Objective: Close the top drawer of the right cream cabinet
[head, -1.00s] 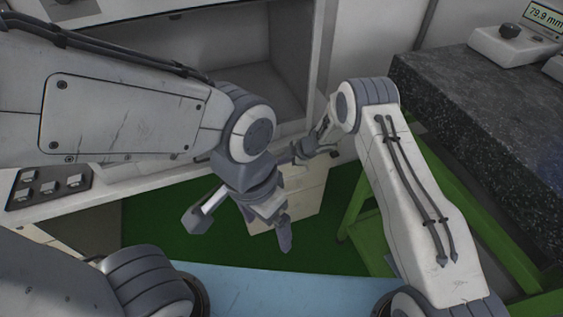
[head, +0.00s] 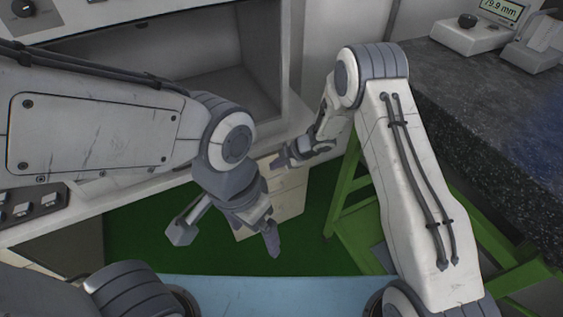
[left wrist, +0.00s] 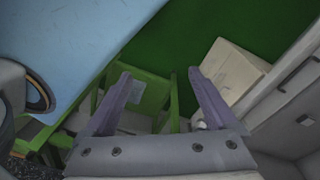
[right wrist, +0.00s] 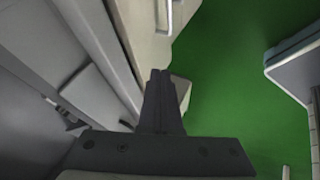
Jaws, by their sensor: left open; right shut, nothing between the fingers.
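A cream cabinet (head: 288,197) stands low on the green floor under the counter edge in the head view, partly hidden behind my grippers. It also shows in the left wrist view (left wrist: 230,70), right of the fingers. How far its top drawer stands out I cannot tell. My right gripper (head: 280,160) is shut and empty, close above the cabinet's top in the picture; contact is unclear. In the right wrist view, its closed fingers (right wrist: 160,75) point toward a cream front with a handle (right wrist: 150,28). My left gripper (head: 272,240) is open and empty, in front of the cabinet.
A white counter with a grey recessed chamber (head: 215,80) stands behind the cabinet. A dark speckled slab (head: 480,120) on a green stand (head: 350,205) is at the right, close to my right arm. Green floor (head: 150,245) is open at the left front.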

